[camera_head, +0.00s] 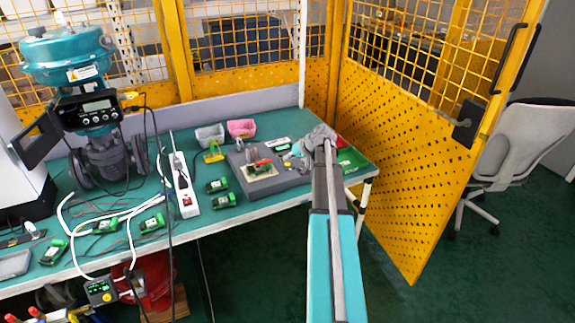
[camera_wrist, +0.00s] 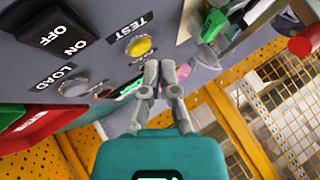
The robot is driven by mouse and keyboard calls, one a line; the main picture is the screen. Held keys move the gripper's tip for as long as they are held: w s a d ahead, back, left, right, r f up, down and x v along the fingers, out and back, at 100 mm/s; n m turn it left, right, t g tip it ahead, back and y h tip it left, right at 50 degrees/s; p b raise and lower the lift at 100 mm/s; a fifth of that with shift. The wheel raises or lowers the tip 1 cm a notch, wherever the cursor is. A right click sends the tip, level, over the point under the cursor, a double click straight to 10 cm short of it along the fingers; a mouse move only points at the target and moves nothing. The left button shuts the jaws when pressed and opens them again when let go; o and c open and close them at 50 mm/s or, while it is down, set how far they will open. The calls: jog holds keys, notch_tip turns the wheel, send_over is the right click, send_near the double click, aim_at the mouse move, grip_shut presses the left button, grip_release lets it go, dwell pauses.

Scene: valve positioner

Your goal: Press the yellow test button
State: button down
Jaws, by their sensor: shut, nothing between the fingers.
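The yellow test button (camera_wrist: 139,46) is a round button in a metal ring on a grey panel (camera_wrist: 100,15), beside the label TEST. It appears in the wrist view, above and slightly left of my fingertips. My gripper (camera_wrist: 160,66) is shut and empty, its fingertips close together near the button. I cannot tell the remaining gap; the button's face is not covered.
A silver LOAD button (camera_wrist: 74,88) and ON/OFF labels share the panel. A red tray (camera_wrist: 40,125) is at left in the wrist view. Green modules (camera_head: 224,201), a power strip (camera_head: 184,185) and a valve with positioner (camera_head: 95,110) stand on the bench. Yellow mesh fencing (camera_head: 420,130) borders it.

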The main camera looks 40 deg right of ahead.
aim_at(289, 165)
jog(key=shift+f+b, duration=0.8)
dwell(1.6)
jog(key=shift+r, duration=0.2)
jog(key=shift+r+p, duration=0.6)
jog(key=shift+p, duration=0.25)
jog(key=shift+r, duration=0.15)
jog(key=shift+r+p, duration=2.4)
jog(key=shift+p, duration=0.1)
jog(key=shift+f, duration=0.1)
